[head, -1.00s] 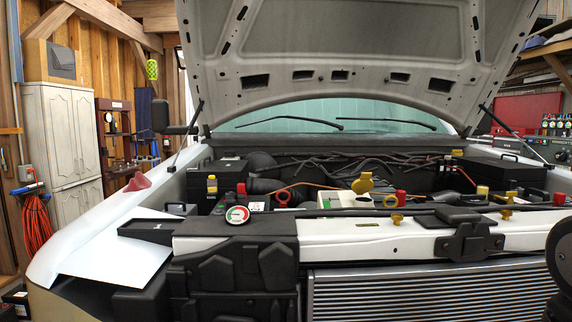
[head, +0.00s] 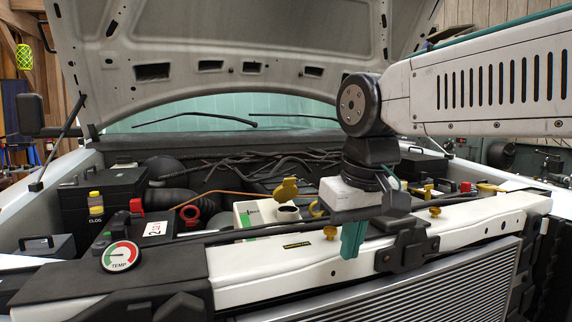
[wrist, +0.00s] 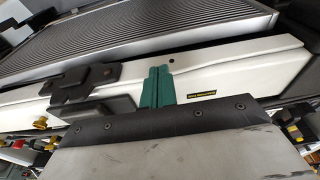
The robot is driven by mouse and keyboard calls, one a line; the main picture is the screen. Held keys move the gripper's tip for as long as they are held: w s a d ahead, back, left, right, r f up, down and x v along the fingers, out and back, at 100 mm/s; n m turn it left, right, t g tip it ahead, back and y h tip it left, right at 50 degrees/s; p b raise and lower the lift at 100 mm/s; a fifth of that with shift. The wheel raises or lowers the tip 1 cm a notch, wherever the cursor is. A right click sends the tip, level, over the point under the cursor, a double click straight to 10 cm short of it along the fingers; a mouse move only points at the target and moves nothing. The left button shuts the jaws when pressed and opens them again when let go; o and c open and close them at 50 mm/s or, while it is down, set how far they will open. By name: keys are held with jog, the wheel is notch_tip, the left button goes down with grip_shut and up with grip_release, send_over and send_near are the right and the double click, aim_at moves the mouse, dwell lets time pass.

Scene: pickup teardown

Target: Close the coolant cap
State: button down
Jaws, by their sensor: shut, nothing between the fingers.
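The yellow coolant cap (head: 287,190) stands tipped up and open in the head view, at the back of the white coolant reservoir (head: 246,213). The dark round filler opening (head: 288,212) is uncovered in front of it. My gripper (head: 353,240) points down, with its teal fingers together and empty. It is to the right of the cap and nearer the camera, over the white front crossbar. In the wrist view the teal fingers (wrist: 157,86) show against the crossbar; the cap cannot be made out there.
The white crossbar (head: 262,258) and grille (head: 420,285) run along the front. A temperature gauge (head: 121,256) stands at the left. Hoses and a black box (head: 103,196) fill the bay behind. The raised hood (head: 240,40) hangs above.

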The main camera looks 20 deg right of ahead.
notch_tip(320, 180, up, 19)
jog(key=t, duration=0.2)
send_over(289, 179)
jog(key=x, duration=0.9)
jog(key=shift+w+d+f, duration=0.2)
jog(key=shift+w+f, duration=0.1)
jog(key=shift+w, duration=0.1)
jog(key=shift+s+f, duration=0.25)
jog(key=shift+s, duration=0.35)
jog(key=shift+s+f, duration=0.3)
jog(key=shift+s, duration=0.3)
jog(key=shift+s+f, duration=0.4)
